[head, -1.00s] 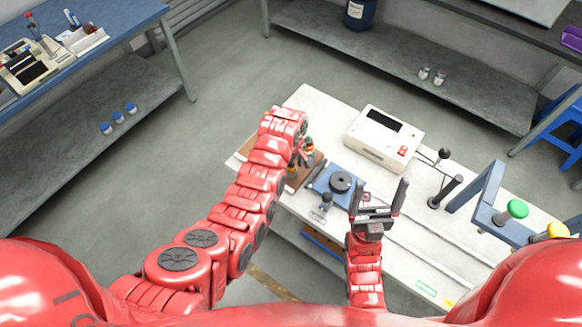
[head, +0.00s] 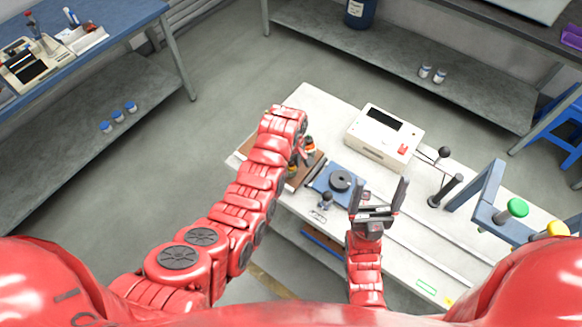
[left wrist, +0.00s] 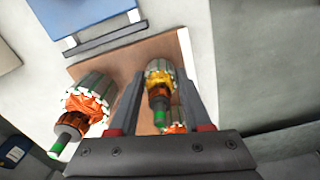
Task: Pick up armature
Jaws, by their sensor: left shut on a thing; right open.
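Several armatures with grey ribbed cores and copper windings are at the brown board (left wrist: 118,66) in the left wrist view. My left gripper (left wrist: 162,78) is shut on one armature (left wrist: 159,92) with yellow-orange winding and a green-tipped shaft, held between its two fingers. Another armature (left wrist: 86,108) stands to the left of the fingers, and part of a third armature (left wrist: 175,128) shows lower down. In the head view an armature (head: 310,145) shows beside my left wrist, which hides the left fingers. My right gripper (head: 379,190) is open and empty above the table.
The white table (head: 310,100) holds a blue fixture with a dark disc (head: 340,181), a white box with a display (head: 383,137) and a black-knobbed lever (head: 444,190). A blue frame with green and yellow buttons (head: 487,195) stands at the right.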

